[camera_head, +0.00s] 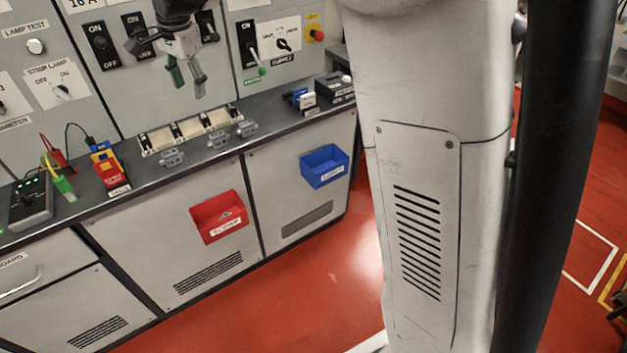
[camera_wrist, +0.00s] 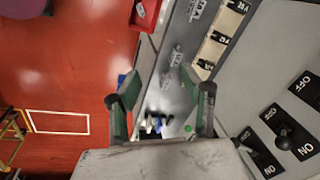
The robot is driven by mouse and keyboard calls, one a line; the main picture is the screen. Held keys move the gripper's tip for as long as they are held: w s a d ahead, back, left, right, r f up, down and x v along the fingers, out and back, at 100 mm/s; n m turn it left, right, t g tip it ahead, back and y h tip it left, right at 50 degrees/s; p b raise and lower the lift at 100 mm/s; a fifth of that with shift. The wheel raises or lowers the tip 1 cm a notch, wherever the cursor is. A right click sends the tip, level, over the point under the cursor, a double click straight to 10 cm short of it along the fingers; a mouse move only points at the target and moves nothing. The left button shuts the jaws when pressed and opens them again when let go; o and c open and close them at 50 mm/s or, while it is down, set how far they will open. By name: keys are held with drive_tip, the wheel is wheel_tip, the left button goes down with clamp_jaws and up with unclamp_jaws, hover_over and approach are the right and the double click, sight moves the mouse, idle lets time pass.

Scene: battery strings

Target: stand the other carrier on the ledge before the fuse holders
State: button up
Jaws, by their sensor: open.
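A cream fuse holder strip (camera_head: 190,128) with dark parts in it sits at the back of the dark ledge (camera_head: 145,178). Several small grey carriers stand apart in a row before it: left (camera_head: 172,157), middle (camera_head: 218,139) and right (camera_head: 246,128). I cannot tell how each is seated. My gripper (camera_head: 188,85) is open and empty, raised above the ledge in front of the panel. In the wrist view my gripper (camera_wrist: 162,95) has its green-padded fingers wide apart. The grey carriers (camera_wrist: 176,56) and fuse holders (camera_wrist: 211,49) show beyond them.
A blue-and-white item (camera_head: 302,99) and a black box (camera_head: 335,88) are at the ledge's right. Red-yellow devices (camera_head: 110,168) and a black meter (camera_head: 31,203) stand at left. Red (camera_head: 219,217) and blue (camera_head: 324,166) bins hang below. Panel switches (camera_head: 101,45) rise behind.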

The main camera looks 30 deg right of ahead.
drive_tip(key=s+d+r+n+t, duration=0.1)
drive_tip(key=s+d+r+n, duration=0.2)
drive_tip(key=s, duration=0.6)
drive_tip(key=s+d+n+t, duration=0.1)
drive_tip(key=s+d+n, duration=0.1)
drive_tip(key=s+d, duration=0.45)
drive_tip(key=s+d+f+n+t, duration=0.1)
drive_tip(key=s+d+f+n, duration=0.1)
drive_tip(key=s, duration=0.8)
drive_tip(key=s+d+f+n+t, duration=0.1)
drive_tip(key=s+f+n, duration=0.3)
drive_tip(key=s, duration=0.6)
wheel_tip(320, 180, down, 3)
drive_tip(key=shift+s+d+r+t, duration=0.25)
drive_tip(key=shift+d+t, duration=0.15)
drive_tip(key=shift+d, duration=0.15)
drive_tip(key=shift+f+b, duration=0.7)
drive_tip(key=shift+f, duration=0.1)
